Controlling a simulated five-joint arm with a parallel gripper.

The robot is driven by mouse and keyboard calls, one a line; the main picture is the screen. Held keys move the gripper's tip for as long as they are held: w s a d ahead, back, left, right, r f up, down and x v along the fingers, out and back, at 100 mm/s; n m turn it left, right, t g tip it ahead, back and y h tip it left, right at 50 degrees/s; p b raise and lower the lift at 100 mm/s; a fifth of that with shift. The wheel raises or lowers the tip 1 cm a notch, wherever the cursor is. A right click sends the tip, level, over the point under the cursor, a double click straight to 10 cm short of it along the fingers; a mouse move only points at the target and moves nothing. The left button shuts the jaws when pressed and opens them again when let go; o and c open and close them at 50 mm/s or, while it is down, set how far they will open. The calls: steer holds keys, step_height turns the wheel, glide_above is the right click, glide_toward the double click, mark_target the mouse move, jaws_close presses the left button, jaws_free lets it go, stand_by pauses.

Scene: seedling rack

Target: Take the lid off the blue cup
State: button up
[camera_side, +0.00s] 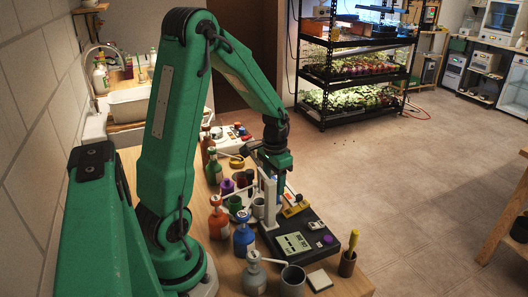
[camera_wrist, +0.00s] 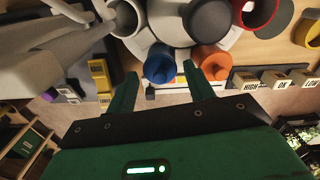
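In the wrist view, a round blue item (camera_wrist: 159,64), which looks like the blue cup seen from above, stands at the edge of a pale round base. A darker grey-blue part on top may be its lid. My gripper (camera_wrist: 160,69) is open, with its two green fingers on either side of this blue item in the picture; I cannot tell the depth or any contact. In the side view, my gripper (camera_side: 279,172) points down over the bench. A small blue patch (camera_side: 281,184) shows just under it, partly hidden.
An orange item (camera_wrist: 212,60) sits close to the right finger. A red cup (camera_wrist: 262,14) and a grey lid (camera_wrist: 207,20) are nearby. In the side view, a blue bottle (camera_side: 243,240), an orange bottle (camera_side: 218,220), a black scale (camera_side: 318,235) and a grey cup (camera_side: 292,282) crowd the bench.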

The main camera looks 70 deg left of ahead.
steer(key=c, duration=0.7)
steer(key=shift+r, duration=0.2)
steer(key=shift+r, duration=0.55)
steer(key=r, duration=0.3)
steer(key=shift+d+r, duration=0.1)
steer(key=shift+d, duration=0.3)
steer(key=d+r, duration=0.2)
steer(key=d, duration=0.1)
steer(key=d+r, duration=0.2)
steer(key=d, duration=0.2)
steer(key=d+r, duration=0.2)
steer(key=d, duration=0.2)
steer(key=shift+s+r, duration=0.2)
steer(key=shift+s, duration=0.05)
steer(key=shift+c, duration=0.2)
